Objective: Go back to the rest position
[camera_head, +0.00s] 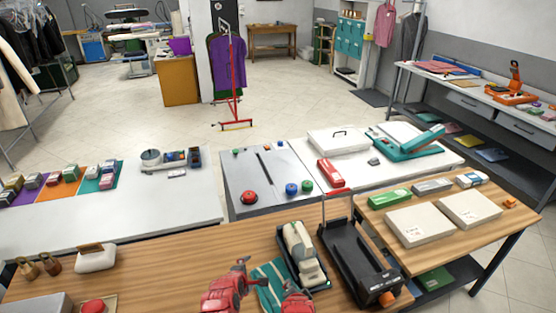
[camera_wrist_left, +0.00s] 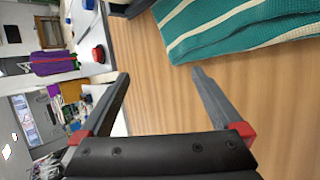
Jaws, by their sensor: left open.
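My left gripper (camera_head: 232,283) is at the bottom middle of the head view, low over the front wooden table. In the left wrist view its two grey fingers (camera_wrist_left: 160,74) stand wide apart with only bare wood between them. A teal cloth with cream stripes (camera_head: 270,284) lies just right of it in the head view. The cloth also shows beyond the fingers in the left wrist view (camera_wrist_left: 235,30), apart from them. A second red part of mine, seemingly the right gripper (camera_head: 298,303), shows at the bottom edge; its jaws cannot be made out.
A dark tray with pale items (camera_head: 301,252) and a black device (camera_head: 358,262) stand close on the right. A white box (camera_head: 95,259), brown wooden pieces and a red button (camera_head: 94,306) are on the left. Bare wood (camera_head: 165,270) lies between. Counters stand beyond.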

